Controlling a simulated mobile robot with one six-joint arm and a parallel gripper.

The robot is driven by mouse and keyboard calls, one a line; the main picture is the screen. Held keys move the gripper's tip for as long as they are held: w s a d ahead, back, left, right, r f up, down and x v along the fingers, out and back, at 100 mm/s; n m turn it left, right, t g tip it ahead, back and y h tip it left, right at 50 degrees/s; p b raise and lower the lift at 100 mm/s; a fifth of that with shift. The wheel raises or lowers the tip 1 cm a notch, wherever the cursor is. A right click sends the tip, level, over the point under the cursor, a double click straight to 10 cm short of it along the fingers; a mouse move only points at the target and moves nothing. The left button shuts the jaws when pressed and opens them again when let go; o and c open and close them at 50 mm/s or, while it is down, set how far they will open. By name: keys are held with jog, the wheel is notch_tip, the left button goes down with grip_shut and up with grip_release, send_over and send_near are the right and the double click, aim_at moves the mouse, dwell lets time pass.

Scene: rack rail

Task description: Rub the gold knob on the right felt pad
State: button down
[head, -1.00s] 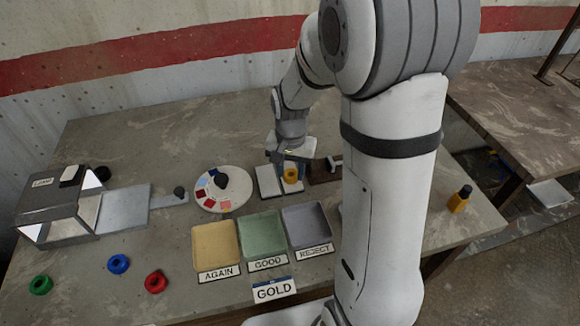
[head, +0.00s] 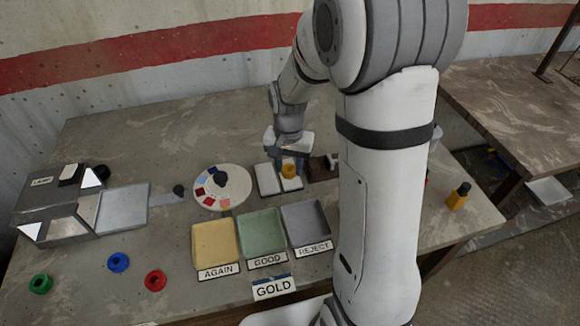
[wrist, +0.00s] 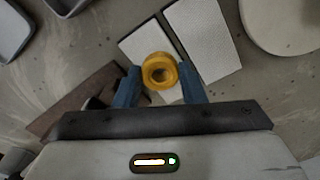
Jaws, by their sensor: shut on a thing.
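The gold knob (head: 288,170) is a ring-like gold piece with a hole in its top, held between the blue fingers of my gripper (wrist: 160,84). In the wrist view the knob (wrist: 160,71) sits between the fingertips. Two pale felt pads lie side by side under it. The right felt pad (head: 293,184) is beneath the knob and partly covered by it; in the wrist view this pad (wrist: 140,40) shows left of the other. The left felt pad (head: 267,181) is bare. I cannot tell whether the knob touches the right pad.
A round colour dial (head: 222,188) stands left of the pads, a brown block (head: 322,168) right. In front are the AGAIN (head: 215,243), GOOD (head: 262,232) and REJECT (head: 306,224) trays and a GOLD sign (head: 273,288). A yellow bottle (head: 457,198) stands at far right.

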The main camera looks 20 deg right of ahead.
jog(key=shift+w, duration=1.65)
jog(key=shift+s+f, duration=0.1)
jog(key=shift+s, duration=2.75)
jog(key=shift+w, duration=2.85)
jog(key=shift+s, duration=1.8)
jog(key=shift+s+b, duration=0.3)
jog(key=shift+s, duration=0.75)
jog(key=shift+w, duration=1.5)
jog(key=shift+r+p, duration=2.3)
jog(key=shift+r, duration=0.8)
